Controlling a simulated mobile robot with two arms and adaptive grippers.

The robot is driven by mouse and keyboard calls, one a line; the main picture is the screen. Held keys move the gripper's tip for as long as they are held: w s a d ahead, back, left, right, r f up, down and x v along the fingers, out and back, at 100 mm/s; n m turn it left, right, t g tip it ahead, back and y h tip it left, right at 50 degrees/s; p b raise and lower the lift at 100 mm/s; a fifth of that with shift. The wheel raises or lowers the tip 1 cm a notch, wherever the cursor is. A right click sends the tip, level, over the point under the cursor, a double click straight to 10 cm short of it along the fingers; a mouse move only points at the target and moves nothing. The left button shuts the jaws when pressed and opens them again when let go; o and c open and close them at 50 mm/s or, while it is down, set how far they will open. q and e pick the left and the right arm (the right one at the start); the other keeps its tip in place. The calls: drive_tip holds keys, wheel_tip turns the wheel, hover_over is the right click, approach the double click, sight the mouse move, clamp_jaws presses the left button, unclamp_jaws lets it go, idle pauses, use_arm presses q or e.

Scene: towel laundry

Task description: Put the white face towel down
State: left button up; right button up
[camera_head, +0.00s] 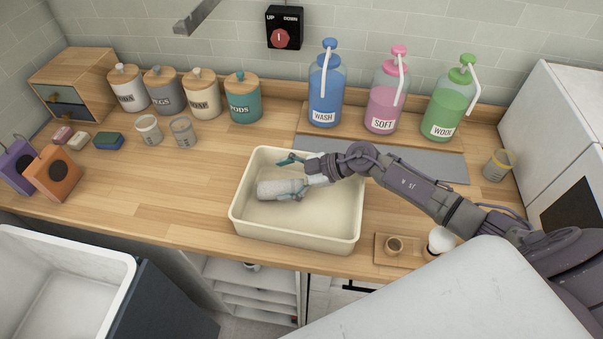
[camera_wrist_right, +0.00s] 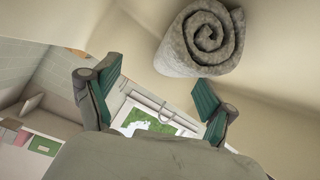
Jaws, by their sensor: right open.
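The white face towel (camera_head: 272,188) is a rolled-up, light greyish cylinder lying in the cream basin (camera_head: 262,235) on the wooden counter. In the right wrist view the towel (camera_wrist_right: 200,40) shows its spiral end, apart from and beyond the fingertips. My right gripper (camera_head: 286,178) reaches into the basin from the right, with its teal-padded fingers spread near the towel's right end. In the wrist view the gripper (camera_wrist_right: 157,95) is open with nothing between its fingers. My left gripper is not in view.
Blue wash (camera_head: 325,90), pink soft (camera_head: 383,100) and green wool (camera_head: 446,108) pump bottles stand behind the basin. Several lidded canisters (camera_head: 165,92) stand back left. A small wooden tray (camera_head: 384,252) lies right of the basin.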

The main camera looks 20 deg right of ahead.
drive_tip(key=b+v, duration=0.2)
drive_tip(key=v, duration=1)
drive_tip(key=shift+r+b, duration=0.3)
drive_tip(key=shift+b, duration=0.05)
